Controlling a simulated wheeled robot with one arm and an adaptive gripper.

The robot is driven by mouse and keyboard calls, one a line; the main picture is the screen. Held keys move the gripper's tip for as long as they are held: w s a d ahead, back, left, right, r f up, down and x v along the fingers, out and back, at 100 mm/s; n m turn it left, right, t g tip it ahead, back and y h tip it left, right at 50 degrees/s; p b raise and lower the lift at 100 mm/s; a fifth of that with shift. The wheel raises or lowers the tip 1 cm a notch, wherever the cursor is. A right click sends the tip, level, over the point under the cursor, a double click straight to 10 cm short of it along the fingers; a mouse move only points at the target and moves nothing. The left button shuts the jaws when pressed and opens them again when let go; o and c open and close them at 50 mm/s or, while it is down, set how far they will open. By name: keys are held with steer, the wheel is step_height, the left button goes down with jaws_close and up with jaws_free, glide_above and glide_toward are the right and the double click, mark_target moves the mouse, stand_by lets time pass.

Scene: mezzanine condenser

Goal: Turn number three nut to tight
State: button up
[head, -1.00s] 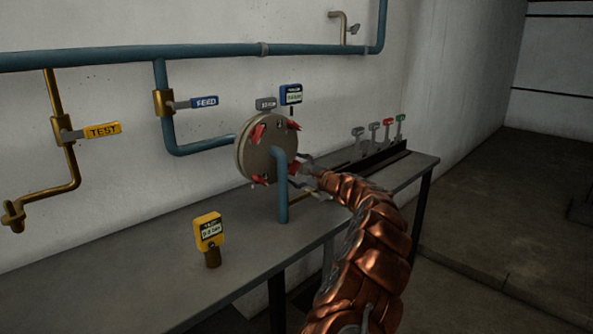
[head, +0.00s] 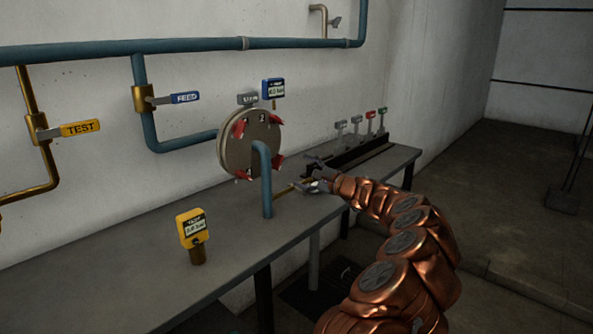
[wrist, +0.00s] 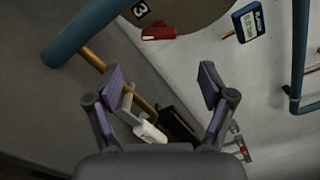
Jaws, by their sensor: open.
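The red nut at the plate's lower right in the head view (head: 278,163) appears to be this one. My gripper (head: 309,173) is right of the plate, apart from it. In the wrist view my open, empty fingers (wrist: 161,82) are spread, with the nut beyond and above their tips. Whether the nut is tight cannot be told.
A blue pipe (head: 267,190) rises before the plate. A pale lever (wrist: 142,122) on a brass pipe (wrist: 93,60) shows between and behind my fingers. A yellow gauge (head: 192,230) stands on the bench (head: 150,260); a blue gauge (head: 273,88) is above the plate. Coloured levers (head: 370,115) stand behind.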

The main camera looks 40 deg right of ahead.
steer(key=shift+s, duration=0.65)
